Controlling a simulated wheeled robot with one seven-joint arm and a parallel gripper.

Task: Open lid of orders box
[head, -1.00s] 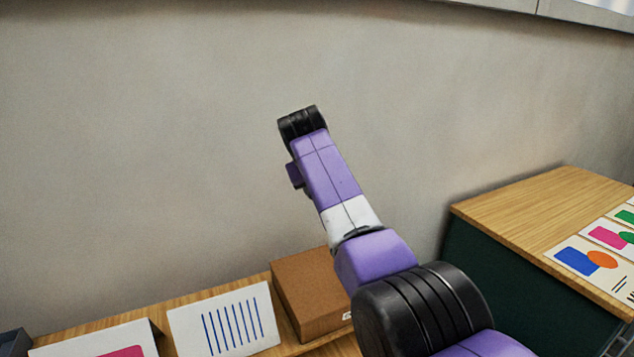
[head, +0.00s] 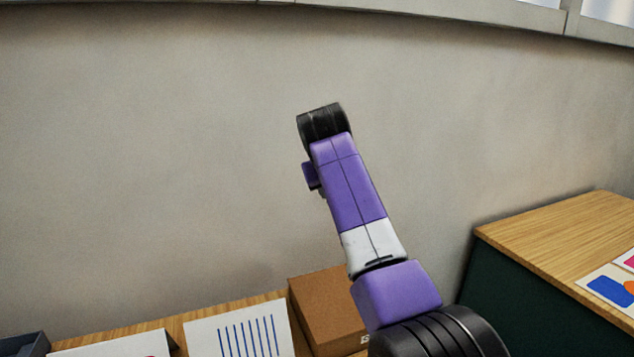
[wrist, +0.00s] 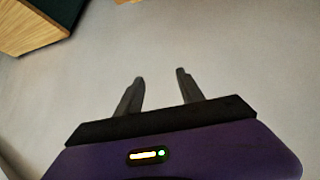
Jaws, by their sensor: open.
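A brown box (head: 325,300) stands on the wooden table at the bottom middle of the head view. Its top looks closed. A scrap of white lettering shows on its front, cut off by my arm, so I cannot read whether it is the orders box. My arm rises in front of the wall, to the right of the box. My gripper (wrist: 160,88) shows in the wrist view with its two fingers apart and nothing between them. In the head view the fingers cannot be made out.
White cards stand on the table, one with blue stripes (head: 240,332). A dark grey bin (head: 22,346) is at the lower left. A second wooden table (head: 560,240) with a dark green side and coloured cards is at the right. The wall behind is bare.

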